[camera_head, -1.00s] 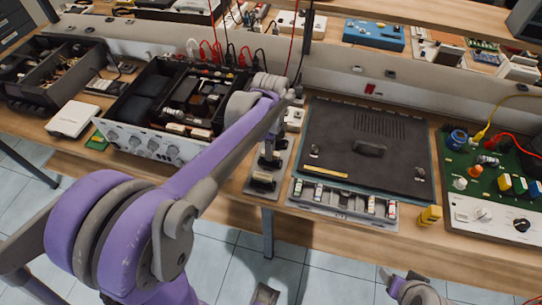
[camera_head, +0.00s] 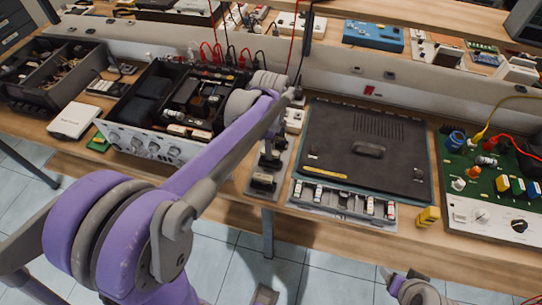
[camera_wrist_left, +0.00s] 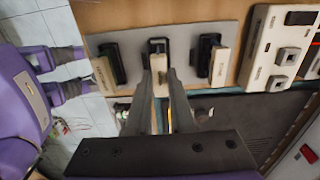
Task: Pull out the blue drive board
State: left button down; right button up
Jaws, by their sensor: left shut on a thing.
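A grey plate (camera_wrist_left: 133,42) with three black holders lies near the bench's front edge, and it also shows in the head view (camera_head: 254,187). Each holder carries a pale, cream-coloured board. My left gripper (camera_wrist_left: 161,76) is shut on the middle board (camera_wrist_left: 158,62), which still stands at its black holder; I cannot tell how deep it sits. The left neighbour board (camera_wrist_left: 103,72) and right neighbour board (camera_wrist_left: 221,66) stand apart from the fingers. No blue shows on these boards. In the head view my left forearm hides most of the left gripper.
An open hi-fi chassis (camera_head: 150,146) stands left of the plate. A dark flat unit (camera_head: 330,140) lies right of it, with a strip of small parts in front. A green circuit panel (camera_head: 470,190) and yellow block (camera_head: 428,217) are farther right. A low wall runs behind.

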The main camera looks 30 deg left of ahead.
pick_arm(q)
jog(key=shift+r+p, duration=1.85)
jog(key=shift+r, duration=1.35)
pick_arm(e)
jog(key=r, duration=0.2)
jog(key=w+r, duration=0.1)
jog(key=r, duration=0.1)
jog(key=shift+w+r, duration=0.2)
jog(key=shift+r, duration=0.2)
pick_arm(q)
jog(key=shift+f, duration=0.1)
pick_arm(e)
jog(key=shift+s, duration=0.1)
